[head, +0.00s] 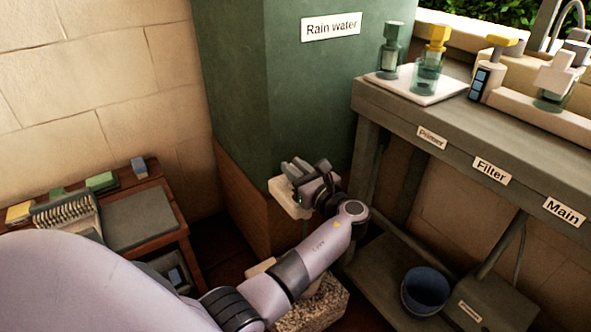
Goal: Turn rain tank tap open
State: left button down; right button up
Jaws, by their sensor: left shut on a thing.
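The green rain tank (235,85) with a "Rain water" label (331,26) stands on a brown base in the middle of the head view. My left gripper (292,173) is at the lower front of the tank, where a pale block-like fitting (290,200) sticks out. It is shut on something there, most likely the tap. The tap's handle is mostly hidden by the gripper, so its angle cannot be told. My right gripper is not in view.
At right, a grey counter (400,106) labelled Primer, Filter and Main carries several bottles and dispensers. A blue bucket (425,290) stands below it. A wooden side table (165,178) with a rack (68,213) is at left. A gravel-topped block (318,310) lies beneath my arm.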

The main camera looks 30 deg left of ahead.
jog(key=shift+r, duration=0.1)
pick_arm(q)
jog(key=c, duration=1.1)
grip_release()
jog(key=shift+o, duration=0.2)
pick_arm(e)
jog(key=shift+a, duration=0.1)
pick_arm(q)
jog(key=p+v, duration=0.1)
jog(key=v, duration=0.5)
jog(key=shift+d+p, duration=0.2)
jog(key=shift+p, duration=0.15)
jog(key=shift+s+d, duration=0.2)
jog(key=shift+d, duration=0.1)
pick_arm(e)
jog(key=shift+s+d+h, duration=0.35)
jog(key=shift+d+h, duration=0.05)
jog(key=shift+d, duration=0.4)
